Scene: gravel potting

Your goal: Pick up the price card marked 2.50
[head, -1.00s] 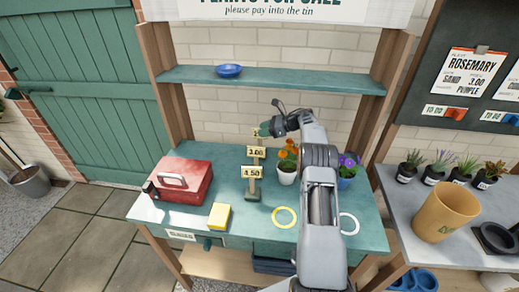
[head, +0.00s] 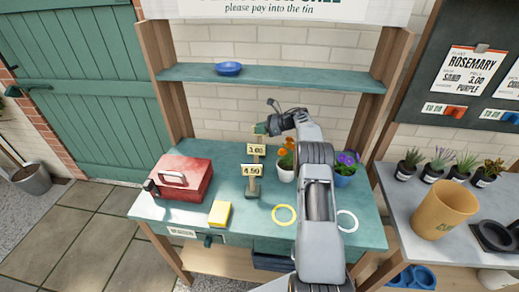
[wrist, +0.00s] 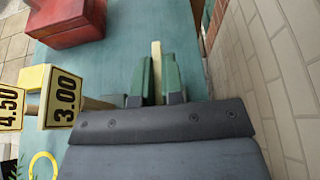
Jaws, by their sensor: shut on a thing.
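My gripper (head: 266,127) is at the top of the price card stand (head: 253,193). In the wrist view its two green fingers (wrist: 158,78) are shut on a thin cream card (wrist: 157,50), seen edge-on. Its print does not show; it sits at the top place, above the 3.00 and 4.50 cards, so it appears to be the 2.50 card. The 3.00 card (head: 256,150) and the 4.50 card (head: 251,170) are on the stand below; both also show at the left of the wrist view. I cannot tell whether the held card still touches the stand.
A red cash box (head: 182,180) and a yellow block (head: 220,213) are left of the stand. Potted flowers (head: 346,170) stand close on the right. A yellow ring (head: 284,206) and a white ring (head: 355,221) mark the bench. A shelf (head: 290,79) is above.

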